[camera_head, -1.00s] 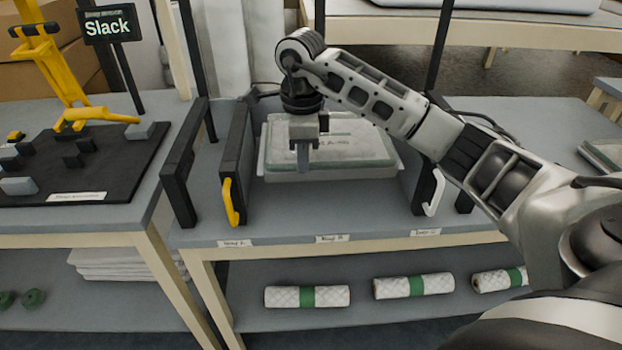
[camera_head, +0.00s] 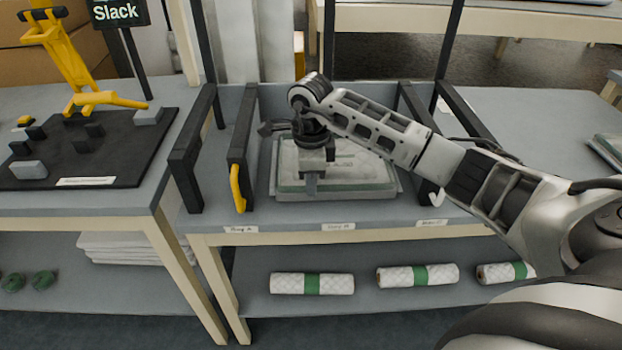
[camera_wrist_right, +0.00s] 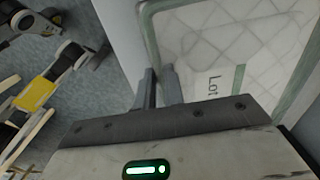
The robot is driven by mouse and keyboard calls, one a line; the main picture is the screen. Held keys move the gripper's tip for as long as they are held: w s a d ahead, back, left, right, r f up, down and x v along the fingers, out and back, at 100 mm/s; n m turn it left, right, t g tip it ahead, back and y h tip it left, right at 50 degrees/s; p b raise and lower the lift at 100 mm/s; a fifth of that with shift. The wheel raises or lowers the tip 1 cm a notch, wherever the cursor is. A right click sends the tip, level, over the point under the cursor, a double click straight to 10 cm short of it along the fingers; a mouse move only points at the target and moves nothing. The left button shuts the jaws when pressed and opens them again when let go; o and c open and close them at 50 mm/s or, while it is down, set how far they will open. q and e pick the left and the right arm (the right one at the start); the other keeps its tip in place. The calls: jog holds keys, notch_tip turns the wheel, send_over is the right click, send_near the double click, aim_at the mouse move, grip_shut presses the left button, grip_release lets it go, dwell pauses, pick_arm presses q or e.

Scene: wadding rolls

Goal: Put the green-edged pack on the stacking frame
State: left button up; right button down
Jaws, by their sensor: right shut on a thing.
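The green-edged pack (camera_head: 340,165) is a flat, clear-wrapped quilted block with a pale label. It sits on a shallow, light tray-like base (camera_head: 392,192) between the dark uprights on the grey table. My right gripper (camera_head: 311,190) points down at its front edge, left of its middle. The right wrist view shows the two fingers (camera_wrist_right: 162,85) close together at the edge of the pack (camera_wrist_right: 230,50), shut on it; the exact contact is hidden. I cannot tell whether the base touches the table. My left gripper is not in view.
Dark upright frames stand left (camera_head: 240,150) and right (camera_head: 416,112) of the pack, with a yellow handle (camera_head: 237,188) on the left one. Several green-banded rolls (camera_head: 312,284) lie on the lower shelf. A "Slack" sign (camera_head: 116,12) stands over a black board (camera_head: 90,160) at left.

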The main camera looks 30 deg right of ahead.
jog(key=c, duration=1.5)
grip_release()
